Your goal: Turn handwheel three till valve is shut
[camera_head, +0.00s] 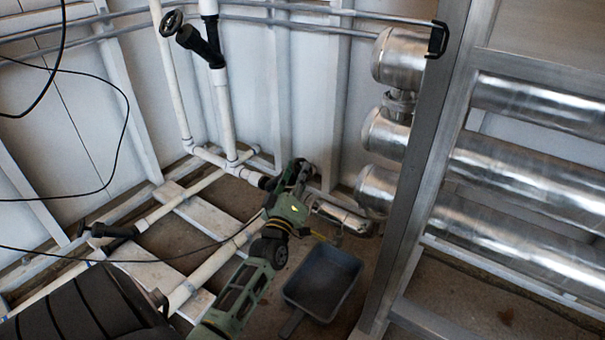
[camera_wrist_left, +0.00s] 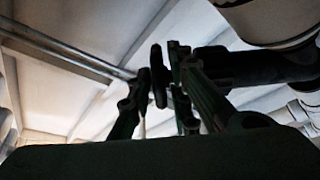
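My left gripper (camera_head: 297,175) reaches from the bottom of the head view to a dark valve on the low white pipework by the wall. In the left wrist view a dark handwheel (camera_wrist_left: 158,76) shows nearly edge-on, between the spread fingers of the left gripper (camera_wrist_left: 160,90). Gaps show beside the wheel; firm contact cannot be made out. The dark valve body (camera_wrist_left: 240,66) lies to the right, on a pipe. In the head view the gripper largely hides this wheel. No number shows on it. My right gripper is not in view.
Another handwheel (camera_head: 171,23) sits on a valve at the upper left. A grey tray (camera_head: 323,282) lies on the floor right of my left arm. A metal frame post (camera_head: 425,165) and shiny tanks (camera_head: 378,190) bound the right. Black cables hang at the left.

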